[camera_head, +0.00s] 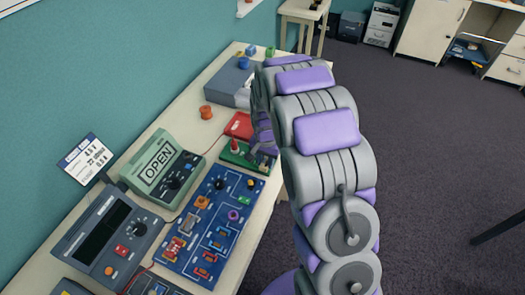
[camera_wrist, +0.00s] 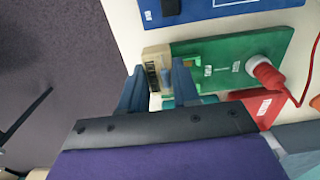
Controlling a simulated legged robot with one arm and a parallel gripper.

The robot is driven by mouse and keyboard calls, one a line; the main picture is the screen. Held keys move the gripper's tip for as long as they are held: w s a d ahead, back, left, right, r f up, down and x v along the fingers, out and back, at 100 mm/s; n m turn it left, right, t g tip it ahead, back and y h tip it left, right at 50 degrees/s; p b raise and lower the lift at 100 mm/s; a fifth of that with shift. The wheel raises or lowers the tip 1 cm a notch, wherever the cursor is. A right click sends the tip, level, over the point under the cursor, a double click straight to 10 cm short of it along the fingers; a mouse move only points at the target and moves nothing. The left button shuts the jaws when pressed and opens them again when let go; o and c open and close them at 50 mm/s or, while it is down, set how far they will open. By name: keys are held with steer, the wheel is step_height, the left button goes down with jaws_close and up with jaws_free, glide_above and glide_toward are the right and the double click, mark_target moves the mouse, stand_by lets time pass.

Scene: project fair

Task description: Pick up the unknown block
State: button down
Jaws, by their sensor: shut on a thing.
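The unknown block (camera_wrist: 157,56) appears in the wrist view as a small beige block with dark and blue-grey parts, at the left end of a green board (camera_wrist: 225,56). My gripper (camera_wrist: 159,78) has one finger on each side of it and is shut on it. The block still overlaps the board's end in the picture; I cannot tell whether it is touching or lifted. In the head view my gripper (camera_head: 264,146) is low beside the green board (camera_head: 240,158), and my arm and fingers hide the block.
A red knob (camera_wrist: 266,73) with a red cable stands on the green board. A red box (camera_head: 239,125) lies just behind. A blue circuit board (camera_head: 212,221), a meter reading OPEN (camera_head: 160,168) and an orange spool (camera_head: 206,112) crowd the bench. Open floor (camera_head: 430,130) lies right.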

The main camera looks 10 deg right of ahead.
steer(key=s+r+p, duration=0.2)
steer(key=s+r, duration=0.2)
steer(key=s, duration=0.6)
steer(key=shift+d, duration=0.15)
stand_by(0.4)
steer(key=shift+s, duration=0.1)
